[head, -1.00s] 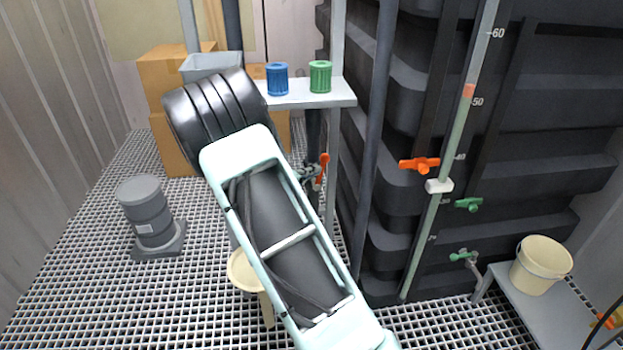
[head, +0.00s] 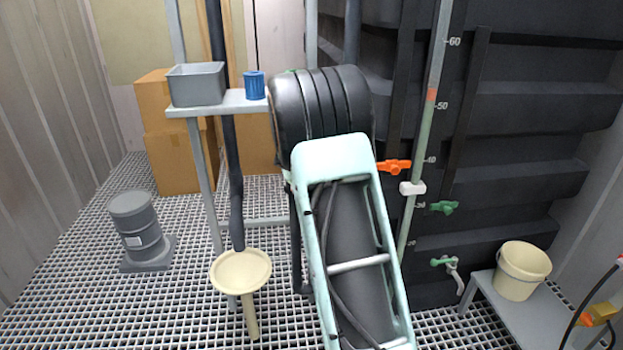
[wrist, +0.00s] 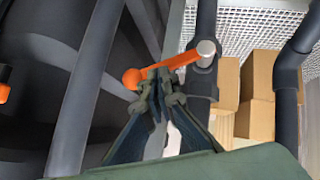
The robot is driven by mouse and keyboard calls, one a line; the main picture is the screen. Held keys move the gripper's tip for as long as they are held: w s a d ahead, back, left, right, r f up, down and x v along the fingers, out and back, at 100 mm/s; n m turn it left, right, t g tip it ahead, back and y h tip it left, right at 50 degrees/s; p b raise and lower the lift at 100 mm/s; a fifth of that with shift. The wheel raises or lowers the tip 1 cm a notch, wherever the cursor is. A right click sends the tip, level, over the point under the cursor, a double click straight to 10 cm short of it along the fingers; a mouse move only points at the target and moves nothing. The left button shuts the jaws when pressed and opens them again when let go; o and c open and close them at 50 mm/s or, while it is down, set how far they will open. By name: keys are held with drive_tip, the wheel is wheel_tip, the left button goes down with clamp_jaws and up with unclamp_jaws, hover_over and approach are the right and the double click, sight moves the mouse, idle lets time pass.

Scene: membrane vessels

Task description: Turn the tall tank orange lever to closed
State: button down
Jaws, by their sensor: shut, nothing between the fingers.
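In the wrist view an orange lever (wrist: 180,62) with a round knob runs from a grey pivot (wrist: 206,50) on a dark pipe, down to the left. My gripper (wrist: 154,76) is shut and empty. Its fingertips are at the lever beside the knob and overlap it in the picture; I cannot tell whether they touch. In the head view my arm hides the gripper and this lever. Another orange lever (head: 393,166) lies about level on the front of the big black tank (head: 530,100). I cannot tell which lever the task names.
The shelf (head: 232,103) left of my arm bears a grey box (head: 196,85) and a blue cup (head: 254,86). A beige funnel (head: 240,272) stands below. Green taps (head: 444,208) and a beige bucket (head: 522,270) are at right.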

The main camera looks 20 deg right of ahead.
drive_tip(key=shift+s+d+f+m+y+b, duration=0.15)
drive_tip(key=shift+d+f+m+y+b, duration=0.15)
drive_tip(key=shift+d+f+y+b, duration=0.5)
drive_tip(key=shift+d+f+h, duration=0.1)
drive_tip(key=shift+f+h, duration=0.2)
drive_tip(key=shift+f, duration=0.1)
drive_tip(key=w+d+r+p+v, duration=0.1)
drive_tip(key=p+v, duration=0.3)
drive_tip(key=v, duration=0.8)
drive_tip(key=shift+d+r, duration=0.3)
drive_tip(key=shift+r, duration=0.6)
